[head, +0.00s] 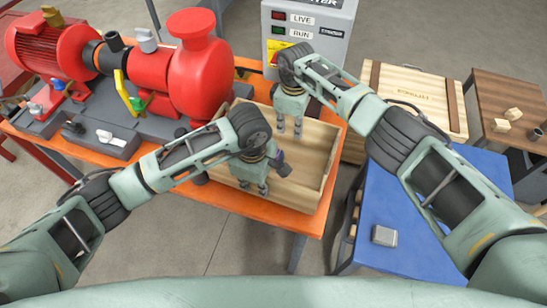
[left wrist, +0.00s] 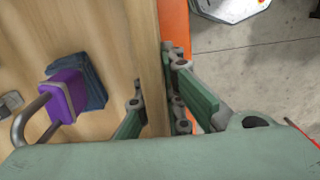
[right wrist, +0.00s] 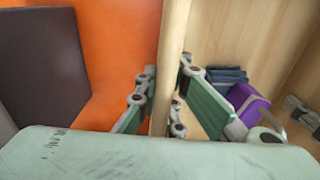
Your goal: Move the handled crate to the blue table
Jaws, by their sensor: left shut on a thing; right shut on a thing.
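The wooden crate (head: 302,193) stands on the orange table (head: 258,207). My left gripper (head: 250,187) is shut on its near wall; in the left wrist view the wall (left wrist: 146,50) passes between the fingers (left wrist: 156,108). My right gripper (head: 289,130) is shut on the far wall; in the right wrist view that wall (right wrist: 173,40) is between the fingers (right wrist: 163,98). Inside lie a purple padlock (left wrist: 68,95) and a dark blue folded thing (left wrist: 88,78). The blue table (head: 435,220) is to the right, slightly apart from the orange table.
A red pump (head: 200,75) and its motor fill the left of the orange table. A grey control cabinet (head: 318,38) stands behind the crate. A small grey metal block (head: 384,236) lies on the blue table, otherwise mostly clear. A large wooden box (head: 415,92) stands behind it.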

